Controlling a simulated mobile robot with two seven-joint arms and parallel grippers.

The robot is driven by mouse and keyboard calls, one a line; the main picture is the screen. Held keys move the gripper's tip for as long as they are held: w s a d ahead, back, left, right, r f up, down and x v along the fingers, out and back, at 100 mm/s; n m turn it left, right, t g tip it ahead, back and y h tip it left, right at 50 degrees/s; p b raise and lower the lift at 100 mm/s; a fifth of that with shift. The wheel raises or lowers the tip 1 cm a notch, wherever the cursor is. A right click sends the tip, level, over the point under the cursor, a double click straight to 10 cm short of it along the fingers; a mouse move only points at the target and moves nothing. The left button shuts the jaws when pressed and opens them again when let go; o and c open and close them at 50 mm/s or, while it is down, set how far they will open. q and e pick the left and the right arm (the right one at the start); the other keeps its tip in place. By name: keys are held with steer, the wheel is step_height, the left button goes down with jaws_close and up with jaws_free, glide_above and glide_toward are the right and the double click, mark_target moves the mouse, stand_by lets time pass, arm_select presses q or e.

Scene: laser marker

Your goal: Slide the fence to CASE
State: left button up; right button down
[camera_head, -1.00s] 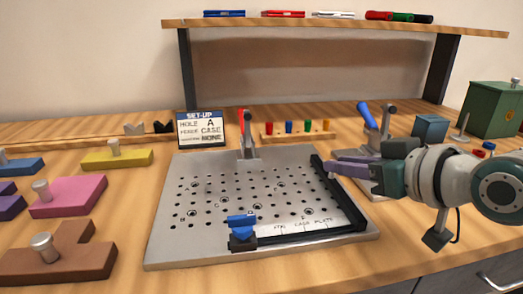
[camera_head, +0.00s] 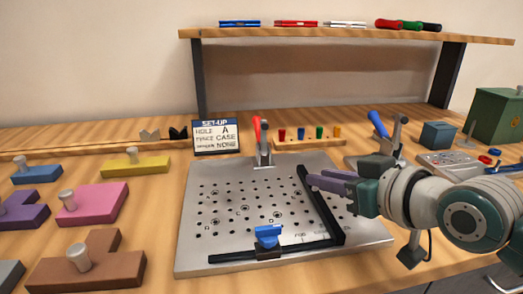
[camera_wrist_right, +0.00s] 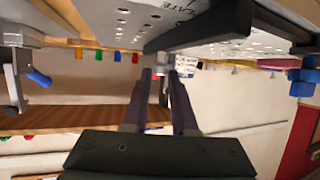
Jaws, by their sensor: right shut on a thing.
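The fence (camera_head: 322,205) is a black L-shaped bar on the grey perforated plate (camera_head: 365,228). Its long front rail runs left under a block with a blue lever (camera_head: 268,234). Small engraved marks show on the plate near the rail, too small to read surely. My right gripper (camera_head: 312,180) is shut on the far end of the fence's upright arm, reaching in from the right. In the right wrist view its two fingers (camera_wrist_right: 160,75) point toward the plate; the grip itself is unclear there. My left gripper is not in view.
A set-up card (camera_head: 215,135) behind the plate reads hole A, fence CASE. A red-handled clamp (camera_head: 261,145) stands at the plate's back edge, a blue-handled one (camera_head: 380,128) behind my right arm. Coloured pegs (camera_head: 318,133) stand in a rack. Knobbed blocks (camera_head: 95,205) lie left.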

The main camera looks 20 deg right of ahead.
steer(key=shift+w+a, duration=0.1)
steer(key=shift+a, duration=0.5)
steer(key=shift+d, duration=0.15)
steer(key=c, duration=0.7)
jaws_free()
steer(key=p+v, duration=0.2)
steer(key=v, duration=0.8)
